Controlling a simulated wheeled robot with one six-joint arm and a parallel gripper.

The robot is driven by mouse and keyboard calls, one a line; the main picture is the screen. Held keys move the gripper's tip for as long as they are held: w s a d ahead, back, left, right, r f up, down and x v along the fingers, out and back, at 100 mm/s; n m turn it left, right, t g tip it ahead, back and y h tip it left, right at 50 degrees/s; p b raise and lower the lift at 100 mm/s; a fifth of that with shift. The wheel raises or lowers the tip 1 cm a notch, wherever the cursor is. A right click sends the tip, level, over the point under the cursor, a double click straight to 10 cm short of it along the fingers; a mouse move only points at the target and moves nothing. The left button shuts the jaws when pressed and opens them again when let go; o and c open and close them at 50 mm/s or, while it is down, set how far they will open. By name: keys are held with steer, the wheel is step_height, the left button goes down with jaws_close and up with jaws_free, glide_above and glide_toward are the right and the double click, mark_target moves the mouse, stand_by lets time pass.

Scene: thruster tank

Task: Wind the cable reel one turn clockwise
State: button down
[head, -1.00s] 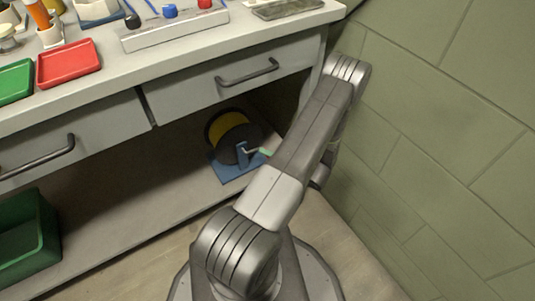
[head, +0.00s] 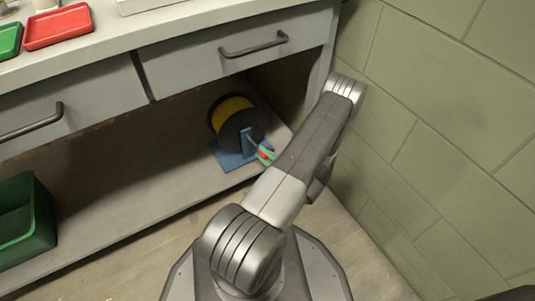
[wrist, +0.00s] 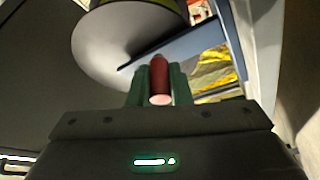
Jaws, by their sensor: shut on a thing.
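The cable reel (head: 240,127) stands on the shelf under the bench, with dark flanges, yellow cable (head: 232,107) and a blue stand (head: 232,160). In the wrist view its grey flange (wrist: 112,48) and blue stand arm (wrist: 185,45) show close ahead. My gripper (wrist: 158,88) is shut on a red crank handle (wrist: 159,80), with a green finger on each side of it. In the head view my gripper (head: 265,154) is at the reel's right front side. My arm hides part of the shelf beyond it. The rest of the crank is mostly hidden.
Drawers with dark handles (head: 254,45) overhang the shelf above the reel. A green crate (head: 25,222) stands at the left. A green block wall (head: 440,130) rises close on the right. The shelf left of the reel is clear.

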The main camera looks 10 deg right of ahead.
steer(key=m, duration=0.1)
steer(key=a+m+t, duration=0.1)
steer(key=m, duration=0.1)
steer(key=shift+s+a+f, duration=0.25)
steer(key=shift+s+f, duration=0.05)
steer(key=shift+f, duration=0.1)
steer(key=shift+s+a+m+t+h+b, duration=0.15)
steer(key=shift+a+m+t+h, duration=0.25)
steer(key=shift+m, duration=0.45)
steer(key=shift+s+a+m+t+h+b, duration=0.1)
steer(key=shift+a+m+t+h+b, duration=0.1)
steer(key=shift+a+m+t, duration=0.45)
steer(key=shift+d+m, duration=0.25)
steer(key=shift+m, duration=0.15)
steer(key=c, duration=1.3)
jaws_free()
steer(key=p+v, duration=0.3)
steer(key=v, duration=1.1)
steer(key=shift+r, duration=0.15)
